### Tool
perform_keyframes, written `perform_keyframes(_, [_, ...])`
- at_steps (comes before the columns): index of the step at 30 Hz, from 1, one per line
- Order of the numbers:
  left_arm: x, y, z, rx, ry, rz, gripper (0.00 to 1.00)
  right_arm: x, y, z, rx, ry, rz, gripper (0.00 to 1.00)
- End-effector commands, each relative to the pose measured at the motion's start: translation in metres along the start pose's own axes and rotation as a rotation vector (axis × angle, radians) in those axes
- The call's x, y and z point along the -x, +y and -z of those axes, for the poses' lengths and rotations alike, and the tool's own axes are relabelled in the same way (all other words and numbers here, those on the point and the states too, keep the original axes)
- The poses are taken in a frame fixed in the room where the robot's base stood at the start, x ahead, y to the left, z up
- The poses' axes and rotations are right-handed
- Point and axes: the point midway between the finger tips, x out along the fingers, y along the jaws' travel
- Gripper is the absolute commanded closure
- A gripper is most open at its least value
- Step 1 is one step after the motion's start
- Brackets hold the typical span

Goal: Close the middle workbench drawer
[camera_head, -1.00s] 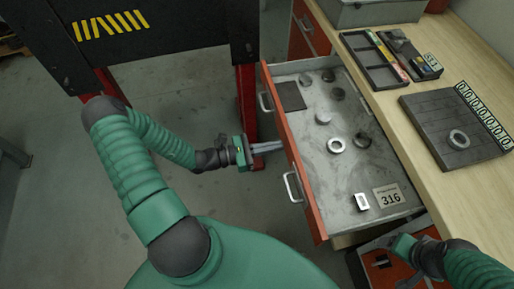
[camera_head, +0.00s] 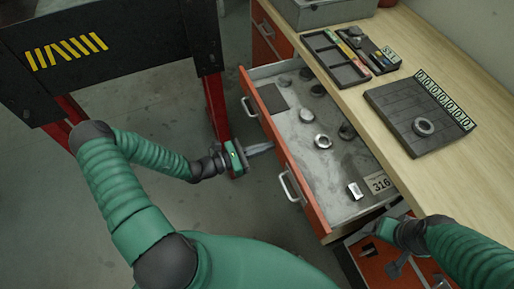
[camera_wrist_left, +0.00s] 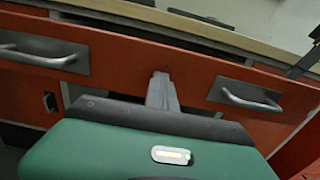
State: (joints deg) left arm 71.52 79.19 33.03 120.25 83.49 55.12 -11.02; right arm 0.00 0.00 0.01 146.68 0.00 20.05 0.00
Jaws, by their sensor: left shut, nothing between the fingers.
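The open drawer (camera_head: 312,190) has an orange-red front with two metal handles and a grey inside holding several small metal parts and a label reading 316. It sticks out from under the workbench. My left gripper (camera_head: 272,147) is shut and empty, with its fingertips at the outer face of the drawer front, between the two handles. In the left wrist view, the shut fingers (camera_wrist_left: 161,88) point at the red front (camera_wrist_left: 120,62) between the handles; contact is hard to confirm. My right gripper (camera_head: 398,266) is at the lower right near a lower orange unit; its jaws are unclear.
The wooden workbench top (camera_head: 455,175) carries a dark plate with a ring (camera_head: 422,127), a divided tray (camera_head: 335,60) and a grey box (camera_head: 320,10). A black panel on red legs (camera_head: 215,110) stands at the left. The floor left of the drawer is clear.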

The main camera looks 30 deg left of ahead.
Motion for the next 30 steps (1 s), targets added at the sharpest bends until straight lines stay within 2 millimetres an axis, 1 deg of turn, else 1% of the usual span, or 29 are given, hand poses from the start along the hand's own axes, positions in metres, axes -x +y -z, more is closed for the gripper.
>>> perform_keyframes(1, [-0.011, -0.001, -0.004, 0.002, -0.003, 0.002, 1.00, 0.006, 0.000, 0.001, 0.000, 0.000, 0.000, 0.27])
perform_keyframes(5, [-0.044, -0.002, -0.004, 0.002, -0.002, 0.003, 1.00, 0.013, 0.000, 0.003, 0.000, 0.000, 0.000, 0.27])
perform_keyframes(9, [-0.082, -0.002, -0.003, 0.003, -0.004, 0.004, 1.00, 0.019, 0.000, 0.004, 0.000, 0.000, 0.000, 0.27])
perform_keyframes(15, [-0.138, -0.002, -0.003, 0.001, -0.003, 0.003, 1.00, 0.025, 0.000, 0.006, 0.000, 0.000, 0.000, 0.27])
perform_keyframes(21, [-0.188, -0.001, -0.001, 0.000, -0.002, 0.002, 1.00, 0.026, 0.000, 0.006, 0.000, 0.000, 0.000, 0.27])
perform_keyframes(24, [-0.209, -0.002, 0.000, 0.000, -0.002, 0.002, 1.00, 0.025, 0.000, 0.006, 0.000, 0.000, 0.000, 0.27])
perform_keyframes(27, [-0.226, -0.001, 0.000, 0.000, -0.002, 0.001, 1.00, 0.024, 0.000, 0.006, 0.000, 0.000, 0.000, 0.27])
perform_keyframes(30, [-0.238, -0.001, 0.000, 0.001, -0.002, 0.001, 1.00, 0.024, 0.000, 0.006, 0.000, 0.000, 0.000, 0.27])
